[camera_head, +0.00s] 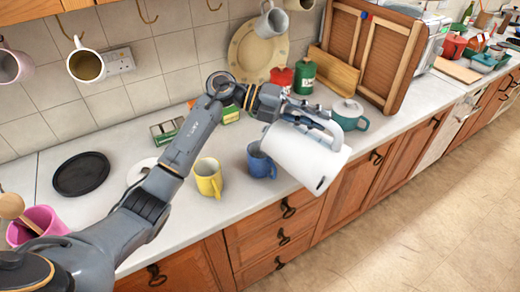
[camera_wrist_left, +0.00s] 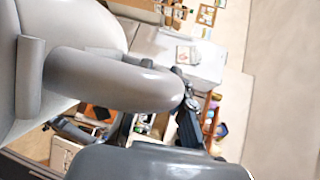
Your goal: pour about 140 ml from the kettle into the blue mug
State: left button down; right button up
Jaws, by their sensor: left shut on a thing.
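The white kettle (camera_head: 302,158) is in the air at the front of the counter, just right of the blue mug (camera_head: 260,162) in the head view, and looks tilted. My left gripper (camera_head: 312,122) is shut on its handle from above. In the left wrist view the kettle's pale handle (camera_wrist_left: 120,78) curves close to the camera, and a dark part of my left gripper (camera_wrist_left: 150,163) shows below it. The blue mug stands upright on the counter, partly hidden by the kettle. I cannot see its contents or any stream of water. My right gripper is not in view.
A yellow mug (camera_head: 208,178) stands left of the blue mug. Behind are a teal teapot (camera_head: 348,113), red canister (camera_head: 281,78) and green canister (camera_head: 304,76). A black round plate (camera_head: 81,174) lies at left. Cups hang above. The counter's front edge runs below the kettle.

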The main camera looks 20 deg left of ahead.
aim_at(335, 138)
pick_arm(q)
jog(key=d+p, duration=0.1)
jog(key=d+f+y+p, duration=0.1)
jog(key=d, duration=0.1)
jog(key=s+d+f+m+y, duration=0.1)
jog(key=shift+d+f+p, duration=0.1)
jog(key=shift+d+p, duration=0.15)
jog(key=shift+p, duration=0.15)
jog(key=shift+d+f+y, duration=0.3)
jog(key=shift+f+y, duration=0.1)
jog(key=shift+y, duration=0.1)
jog(key=shift+s+d+f+y+p, duration=0.15)
jog(key=shift+d+f+y+p, duration=0.25)
jog(key=shift+p, duration=0.45)
jog(key=shift+d+f, duration=0.1)
jog(key=shift+d, duration=0.15)
